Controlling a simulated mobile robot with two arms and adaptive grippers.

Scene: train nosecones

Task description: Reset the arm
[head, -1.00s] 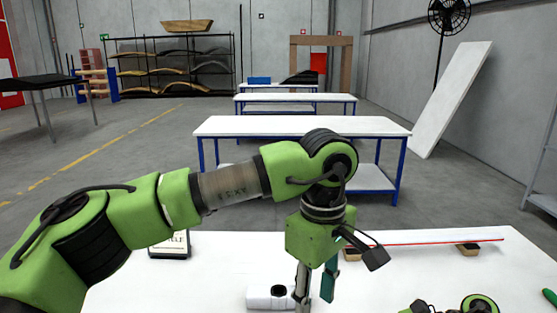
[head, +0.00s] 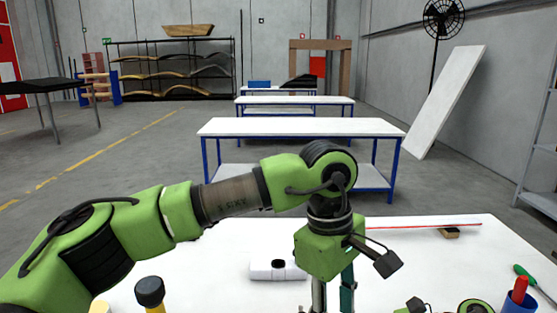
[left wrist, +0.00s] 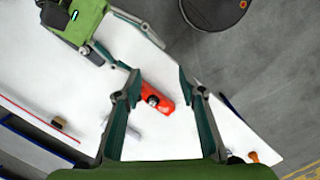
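My left arm reaches in from the left in the head view. Its gripper points down over the white table (head: 225,260), with its fingertips cut off by the bottom edge. In the left wrist view my left gripper (left wrist: 159,72) has its fingers wide apart with nothing held between them. A red object (left wrist: 155,96) shows in the gap, lower on the table. My right gripper (left wrist: 146,57) enters from the upper left in that view, fingers apart and empty. Only the top of the right arm shows at the bottom of the head view.
A black-capped bottle (head: 150,292), a blue cup (head: 516,303) and a green-handled tool (head: 524,271) are near the front.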

